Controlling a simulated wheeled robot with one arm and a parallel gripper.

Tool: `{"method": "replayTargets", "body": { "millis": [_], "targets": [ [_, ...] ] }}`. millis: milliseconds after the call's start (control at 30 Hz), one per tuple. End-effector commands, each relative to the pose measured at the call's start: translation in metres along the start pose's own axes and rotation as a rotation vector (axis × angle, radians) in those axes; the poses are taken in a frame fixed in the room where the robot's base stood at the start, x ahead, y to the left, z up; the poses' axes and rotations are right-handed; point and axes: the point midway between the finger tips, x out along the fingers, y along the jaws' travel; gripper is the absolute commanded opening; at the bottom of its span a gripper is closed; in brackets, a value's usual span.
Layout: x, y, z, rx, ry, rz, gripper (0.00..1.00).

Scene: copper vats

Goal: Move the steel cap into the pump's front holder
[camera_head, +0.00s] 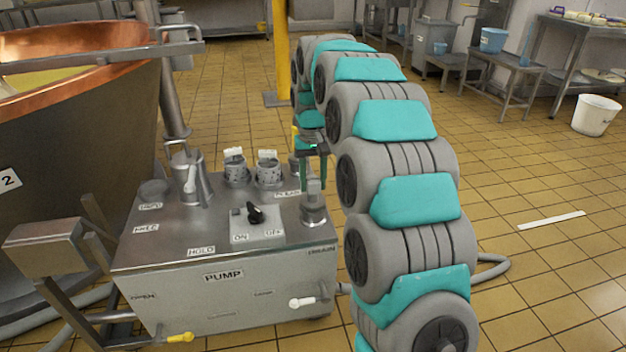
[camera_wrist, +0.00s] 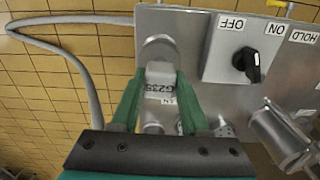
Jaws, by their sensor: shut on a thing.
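The pump (camera_head: 225,275) is a steel box with a flat top, standing left of my arm. My gripper (camera_head: 314,178) points down over the top's right front corner. Its green fingers are shut on the steel cap (camera_head: 314,188), a small grey piece. In the wrist view the cap (camera_wrist: 160,72) sits between the fingertips (camera_wrist: 158,88), with a printed label near it. The front holder (camera_head: 314,215), a round steel fitting, is directly under the cap. The holder's round edge (camera_wrist: 158,47) shows just past the cap in the wrist view. I cannot tell whether the cap is seated or just above.
Two perforated cups (camera_head: 237,174) with white labelled pieces stand behind on the pump top. A black switch knob (camera_head: 255,214) is left of my gripper. A steel pipe fitting (camera_head: 190,178) and the copper vat (camera_head: 75,110) are farther left. A hose (camera_wrist: 75,70) runs beside the pump.

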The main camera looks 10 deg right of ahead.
Motion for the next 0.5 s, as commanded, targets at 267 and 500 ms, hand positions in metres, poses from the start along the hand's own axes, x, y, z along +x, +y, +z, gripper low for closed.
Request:
{"method": "replayTargets", "body": {
  "millis": [267,500],
  "targets": [
    [0.0036,0.0001,-0.0001,0.0,0.001,0.0,0.0],
    [0.0068,0.0001,-0.0002,0.0,0.001,0.0,0.0]
  ]
}}
